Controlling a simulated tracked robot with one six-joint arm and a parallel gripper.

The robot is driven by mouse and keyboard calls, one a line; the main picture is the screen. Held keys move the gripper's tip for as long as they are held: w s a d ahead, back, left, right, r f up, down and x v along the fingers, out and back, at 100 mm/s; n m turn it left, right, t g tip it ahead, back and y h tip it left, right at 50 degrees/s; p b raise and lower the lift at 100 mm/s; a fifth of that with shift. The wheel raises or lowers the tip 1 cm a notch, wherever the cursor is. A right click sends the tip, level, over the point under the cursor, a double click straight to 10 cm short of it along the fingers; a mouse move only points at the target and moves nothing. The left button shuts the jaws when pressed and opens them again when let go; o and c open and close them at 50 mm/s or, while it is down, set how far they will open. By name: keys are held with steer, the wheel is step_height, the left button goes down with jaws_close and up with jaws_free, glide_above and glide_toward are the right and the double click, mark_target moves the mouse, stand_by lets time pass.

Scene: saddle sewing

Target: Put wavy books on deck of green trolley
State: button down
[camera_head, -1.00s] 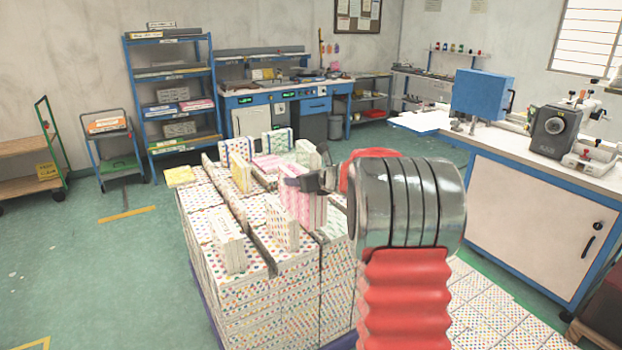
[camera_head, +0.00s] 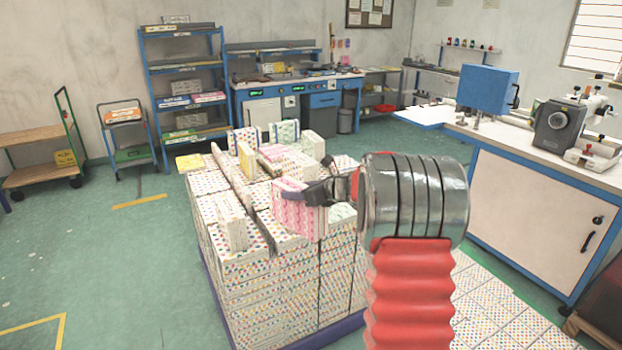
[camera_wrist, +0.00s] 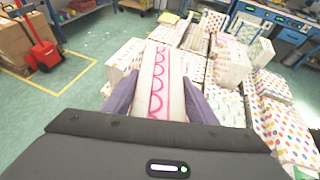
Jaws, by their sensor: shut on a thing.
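My gripper (camera_head: 322,192) is shut on a pink wavy book (camera_head: 297,208) over the top of the book stack. The wrist view shows this book (camera_wrist: 160,85) with pink wave lines, between my two fingers. I cannot tell whether its lower edge is clear of the stack. A trolley with a green frame (camera_head: 66,110) and wooden decks stands at the far left against the wall, well away from my gripper. Its upper deck (camera_head: 32,137) looks bare.
The pallet stack of dotted books (camera_head: 275,295) fills the middle, with loose books (camera_head: 231,220) standing on top. A smaller trolley (camera_head: 122,132) stands right of the green one. The floor (camera_head: 110,250) left of the stack is clear. A workbench (camera_head: 540,215) stands right.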

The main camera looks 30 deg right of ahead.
steer(key=s+a+f+n+g+y, duration=0.1)
steer(key=s+a+f+n+y, duration=0.1)
steer(key=s+a+f, duration=0.4)
steer(key=s+a+f+n+g+y, duration=0.2)
steer(key=s+a+f, duration=0.4)
steer(key=a+f, duration=0.6)
steer(key=s+a+f+n+g+y, duration=0.2)
steer(key=s+a+f+n+y, duration=0.2)
steer(key=s+a+f, duration=0.3)
steer(key=a+f, duration=0.2)
steer(key=a, duration=0.1)
steer(key=shift+a+f, duration=0.2)
steer(key=shift+a, duration=0.05)
steer(key=shift+s, duration=0.1)
steer(key=shift+a, duration=0.1)
